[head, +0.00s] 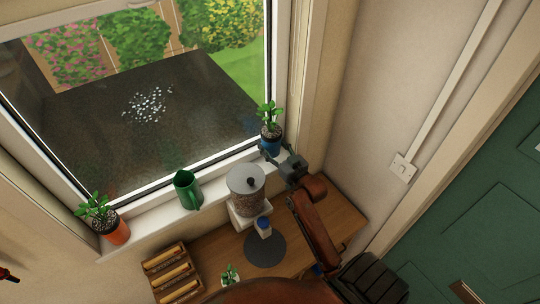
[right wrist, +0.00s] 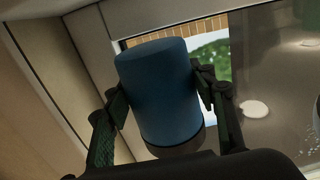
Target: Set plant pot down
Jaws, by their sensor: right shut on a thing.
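A blue plant pot (head: 271,145) with a green leafy plant (head: 270,115) is at the right end of the white windowsill, close to the window frame. My right gripper (head: 279,153) is shut on this pot. In the right wrist view the blue pot (right wrist: 160,95) sits between the two dark fingers (right wrist: 163,105), one on each side. I cannot tell whether the pot's base touches the sill. My left gripper is not in view.
On the windowsill (head: 150,217) stand an orange pot (head: 116,232) with a plant and a green jug (head: 187,190). Below, a clear-sided dispenser (head: 246,192), a wooden rack (head: 172,272) and a small plant (head: 230,274) are around the wooden counter (head: 335,218). The sill between jug and blue pot looks clear.

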